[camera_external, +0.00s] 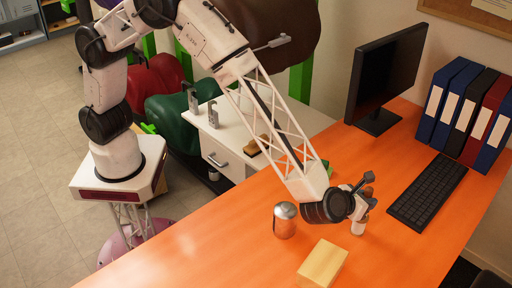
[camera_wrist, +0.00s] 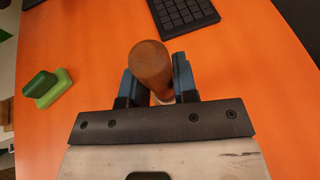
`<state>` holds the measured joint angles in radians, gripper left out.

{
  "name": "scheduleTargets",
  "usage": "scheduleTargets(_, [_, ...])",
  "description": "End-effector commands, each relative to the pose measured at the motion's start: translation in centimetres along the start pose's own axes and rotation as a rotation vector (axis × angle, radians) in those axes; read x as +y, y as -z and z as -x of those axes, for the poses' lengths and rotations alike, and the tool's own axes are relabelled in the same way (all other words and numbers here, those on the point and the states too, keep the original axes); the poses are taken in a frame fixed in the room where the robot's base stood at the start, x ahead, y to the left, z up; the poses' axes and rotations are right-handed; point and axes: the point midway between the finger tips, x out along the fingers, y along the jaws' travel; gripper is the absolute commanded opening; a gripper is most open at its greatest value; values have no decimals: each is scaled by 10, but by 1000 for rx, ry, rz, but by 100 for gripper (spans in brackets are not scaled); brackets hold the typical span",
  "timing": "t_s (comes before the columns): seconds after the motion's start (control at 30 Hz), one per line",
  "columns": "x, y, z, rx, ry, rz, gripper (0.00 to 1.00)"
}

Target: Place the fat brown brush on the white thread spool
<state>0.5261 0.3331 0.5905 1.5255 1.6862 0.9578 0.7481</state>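The fat brown brush (camera_wrist: 152,66) shows in the wrist view as a rounded brown shape, end toward the camera, between the two blue fingers of my gripper (camera_wrist: 157,85). The fingers lie close along both its sides and appear shut on it. A small pale patch shows at its lower end; I cannot tell what it is. In the external view my gripper (camera_external: 361,203) is low over the orange table. A small white upright piece (camera_external: 358,227), possibly the thread spool, shows just below it. The brush is not clear there, and contact with the spool is hidden.
A metal can (camera_external: 285,220) and a pale yellow block (camera_external: 322,264) stand left of my gripper. The keyboard (camera_external: 428,194), monitor (camera_external: 385,75) and binders (camera_external: 468,110) are to the right and back.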

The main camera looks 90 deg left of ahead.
Motion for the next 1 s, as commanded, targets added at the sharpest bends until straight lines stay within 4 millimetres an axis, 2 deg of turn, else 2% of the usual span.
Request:
scheduleTargets(0.03, [0,0,0,0,0,0,35])
scheduleTargets(0.13, [0,0,0,0,0,0,50])
scheduleTargets(0.17, [0,0,0,0,0,0,51])
scheduleTargets(0.57, [0,-4,2,0,0,0,51])
scheduleTargets(0.77, [-1,-3,18,0,2,0,51])
scheduleTargets(1.0, [-1,-3,52,-1,2,-1,51])
